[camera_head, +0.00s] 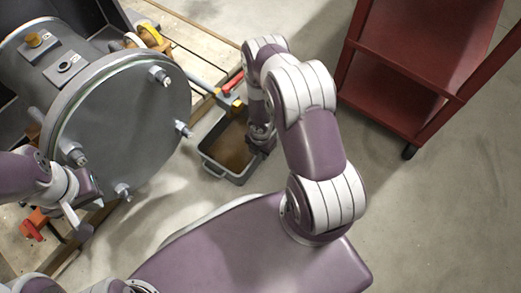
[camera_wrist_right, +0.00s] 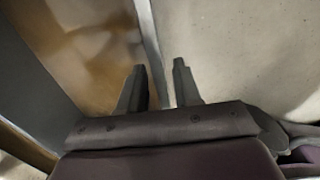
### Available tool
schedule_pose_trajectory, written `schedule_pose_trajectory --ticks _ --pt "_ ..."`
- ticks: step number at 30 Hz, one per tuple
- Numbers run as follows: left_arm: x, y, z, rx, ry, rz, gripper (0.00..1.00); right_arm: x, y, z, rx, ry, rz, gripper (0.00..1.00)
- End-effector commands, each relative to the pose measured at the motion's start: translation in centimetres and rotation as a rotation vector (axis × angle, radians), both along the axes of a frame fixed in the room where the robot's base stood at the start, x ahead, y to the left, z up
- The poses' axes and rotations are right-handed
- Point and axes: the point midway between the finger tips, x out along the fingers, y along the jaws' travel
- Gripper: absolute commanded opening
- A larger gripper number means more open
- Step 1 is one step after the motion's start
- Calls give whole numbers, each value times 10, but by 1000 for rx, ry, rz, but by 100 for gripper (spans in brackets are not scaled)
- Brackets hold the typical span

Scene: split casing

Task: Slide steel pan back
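The steel pan (camera_head: 221,172), a grey rectangular tray with brown liquid in it, sits on the floor beside the big round casing. My right gripper (camera_head: 262,143) is down at the pan's right side. In the right wrist view the pan's wall (camera_wrist_right: 151,45) runs between the two spread fingers (camera_wrist_right: 160,82), with a gap visible beside it. The pan's far right part is hidden behind my right arm. My left gripper (camera_head: 80,207) is at the lower left, near the casing's flange; its fingers are too small to read.
The grey casing (camera_head: 125,125) with bolts on its round flange stands at the left. A red-handled tool (camera_head: 232,85) lies near the pan's back. A red shelf cart (camera_head: 400,90) stands at the upper right. Bare concrete floor (camera_head: 450,210) lies at the right.

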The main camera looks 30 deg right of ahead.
Motion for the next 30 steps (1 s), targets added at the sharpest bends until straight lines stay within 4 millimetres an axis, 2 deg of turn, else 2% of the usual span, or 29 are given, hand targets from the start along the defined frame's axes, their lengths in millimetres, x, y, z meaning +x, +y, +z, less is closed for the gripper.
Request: schedule_pose_trajectory --ticks 2,3,5,30 --pt "0 0 0 0 0 0 0 0 0 0 0 0 0 33" --pt "0 0 0 0 0 0 0 0 0 0 0 0 0 20" --pt "0 0 0 0 0 0 0 0 0 0 0 0 0 0" --pt "0 0 0 0 0 0 0 0 0 0 0 0 0 0"
